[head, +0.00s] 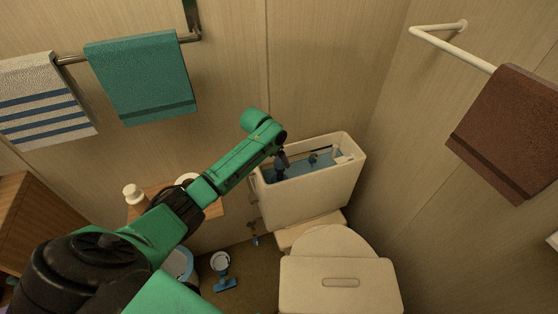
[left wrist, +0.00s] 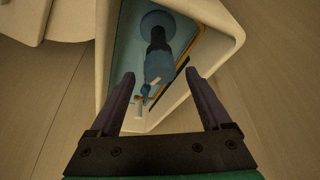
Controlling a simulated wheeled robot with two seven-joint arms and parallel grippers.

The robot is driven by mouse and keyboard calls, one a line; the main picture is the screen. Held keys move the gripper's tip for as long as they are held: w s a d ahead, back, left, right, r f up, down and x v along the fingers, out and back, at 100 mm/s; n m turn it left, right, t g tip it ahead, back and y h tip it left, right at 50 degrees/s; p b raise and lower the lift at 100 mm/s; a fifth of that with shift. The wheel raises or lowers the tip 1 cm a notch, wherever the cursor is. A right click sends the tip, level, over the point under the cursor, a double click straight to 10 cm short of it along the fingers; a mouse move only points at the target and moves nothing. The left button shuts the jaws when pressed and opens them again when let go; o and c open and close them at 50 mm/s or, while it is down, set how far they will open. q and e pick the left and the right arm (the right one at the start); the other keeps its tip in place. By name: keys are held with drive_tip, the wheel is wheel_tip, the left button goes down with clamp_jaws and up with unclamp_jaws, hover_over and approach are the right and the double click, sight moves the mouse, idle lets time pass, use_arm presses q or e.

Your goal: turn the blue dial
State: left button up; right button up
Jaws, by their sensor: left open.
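An open toilet tank (head: 310,203) stands against the wall, with blue surfaces inside. My left gripper (head: 281,165) is at the left end of its opening, its jaws pointing down. In the left wrist view the gripper (left wrist: 159,78) is open, with one dark finger on each side of a blue fitting (left wrist: 158,66) inside the tank (left wrist: 228,32). The fitting has a dark stem and small pale parts near its lower end. I cannot tell which part of it is the dial. No contact shows. A small blue piece (head: 255,240) is low beside the tank. My right gripper is not in view.
A teal towel (head: 143,77) and a striped towel (head: 45,98) hang at the left, a brown towel (head: 510,130) at the right. A blue-and-white item (head: 223,284) is on the floor.

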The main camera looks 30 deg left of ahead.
use_arm(q)
drive_tip(key=shift+x, duration=0.95)
clamp_jaws()
drive_tip(key=shift+d+r+n+y+p, duration=0.1)
drive_tip(key=shift+r+n+y+p, duration=0.25)
drive_tip(key=shift+n+p, duration=0.6)
drive_tip(key=shift+f+n+y+p, duration=0.1)
drive_tip(key=shift+n+y+p, duration=0.35)
drive_tip(key=shift+n+p, duration=0.65)
drive_tip(key=shift+d+f+n+y+p, duration=0.15)
drive_tip(key=shift+n+y+p, duration=0.35)
drive_tip(key=shift+n, duration=0.65)
drive_tip(key=shift+n+y, duration=0.5)
drive_tip(key=shift+n, duration=0.9)
unclamp_jaws()
